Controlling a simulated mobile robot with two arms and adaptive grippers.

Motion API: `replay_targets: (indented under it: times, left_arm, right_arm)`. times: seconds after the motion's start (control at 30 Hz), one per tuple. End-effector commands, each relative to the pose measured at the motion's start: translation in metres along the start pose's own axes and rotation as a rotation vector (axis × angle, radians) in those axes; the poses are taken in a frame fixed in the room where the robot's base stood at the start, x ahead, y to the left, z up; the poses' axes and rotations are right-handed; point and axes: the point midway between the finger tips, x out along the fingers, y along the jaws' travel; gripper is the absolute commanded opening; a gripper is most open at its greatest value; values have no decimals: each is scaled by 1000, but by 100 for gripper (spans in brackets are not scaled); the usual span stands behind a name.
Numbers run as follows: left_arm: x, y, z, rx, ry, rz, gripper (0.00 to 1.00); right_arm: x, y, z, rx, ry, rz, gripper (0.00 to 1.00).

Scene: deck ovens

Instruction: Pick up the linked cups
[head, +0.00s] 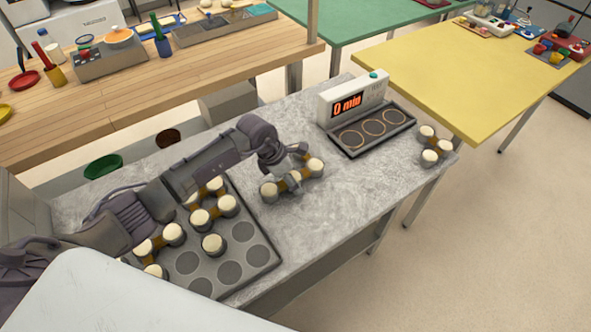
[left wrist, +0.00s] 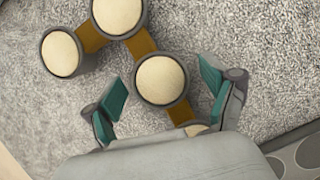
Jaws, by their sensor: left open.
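A group of linked cups (head: 270,190) with cream tops, grey sides and brown links lies on the grey counter under my left gripper (head: 298,165). In the left wrist view my left gripper (left wrist: 165,90) is open, its teal pads on either side of one linked cup (left wrist: 160,80). I cannot tell whether the pads touch it. Two more cups of this group show farther off, and one is partly hidden by the gripper body. Other linked cups (head: 433,145) lie at the counter's right end. My right gripper is not in view.
A dark tray (head: 258,262) with round wells holds more cups at the counter's left, partly behind my arm. A white timer box (head: 352,95) and a ringed plate (head: 372,133) stand at the back right. The counter's front middle (head: 345,200) is clear.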

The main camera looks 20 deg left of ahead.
Motion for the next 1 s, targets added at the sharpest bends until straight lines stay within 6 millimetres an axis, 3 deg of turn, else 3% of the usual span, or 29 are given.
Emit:
replay_targets:
  times: [0.17, 0.6, 1.0]
  left_arm:
    - [0, 0, 0, 0, 0, 0, 81]
    - [0, 0, 0, -1, 0, 0, 9]
    - [-8, 1, 4, 1, -2, 1, 9]
  right_arm:
    - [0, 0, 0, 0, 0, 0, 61]
    - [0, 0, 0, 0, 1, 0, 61]
    - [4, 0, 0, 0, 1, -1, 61]
